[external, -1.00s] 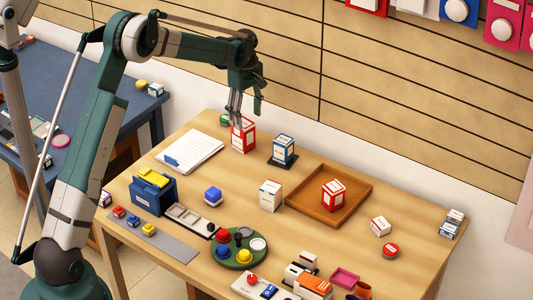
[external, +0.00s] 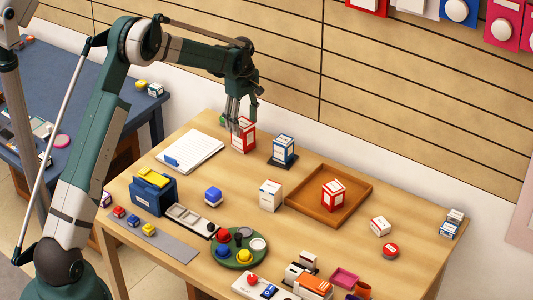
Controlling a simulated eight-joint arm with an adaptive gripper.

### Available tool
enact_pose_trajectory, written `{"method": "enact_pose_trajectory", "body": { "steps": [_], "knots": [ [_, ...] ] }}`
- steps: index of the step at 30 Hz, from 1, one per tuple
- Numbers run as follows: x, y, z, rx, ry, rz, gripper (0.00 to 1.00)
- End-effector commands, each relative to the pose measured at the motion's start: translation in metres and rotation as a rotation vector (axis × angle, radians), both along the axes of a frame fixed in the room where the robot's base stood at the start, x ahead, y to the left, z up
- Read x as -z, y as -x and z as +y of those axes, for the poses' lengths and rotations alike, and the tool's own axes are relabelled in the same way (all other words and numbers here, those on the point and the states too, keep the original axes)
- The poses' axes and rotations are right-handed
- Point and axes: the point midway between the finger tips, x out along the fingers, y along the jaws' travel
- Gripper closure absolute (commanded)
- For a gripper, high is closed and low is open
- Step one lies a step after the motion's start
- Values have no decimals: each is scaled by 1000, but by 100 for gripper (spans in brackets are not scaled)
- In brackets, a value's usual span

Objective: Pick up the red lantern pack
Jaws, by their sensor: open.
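A red and white box (external: 244,137), which looks like a lantern pack, stands upright near the back left edge of the table. My gripper (external: 241,124) is open and points down at the top of this box, with its fingers in front of and around its upper part. I cannot tell whether they touch it. A second red and white box (external: 333,194) sits inside the brown wooden tray (external: 299,205) at the right. The labels are too small to read.
A blue and white box (external: 284,149) stands on a dark base right of my gripper. A notepad (external: 190,150) lies to the left. A small green item (external: 224,119) is close behind. A white box (external: 270,195) and a green round tray (external: 239,262) are nearer the front.

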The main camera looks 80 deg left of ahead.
Motion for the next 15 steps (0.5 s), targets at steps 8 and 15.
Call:
{"method": "enact_pose_trajectory", "body": {
  "steps": [8, 15],
  "knots": [
    [1, 0, 0, 0, 0, 0, 46],
    [12, 0, 1, 0, 0, 0, 46]
  ]
}}
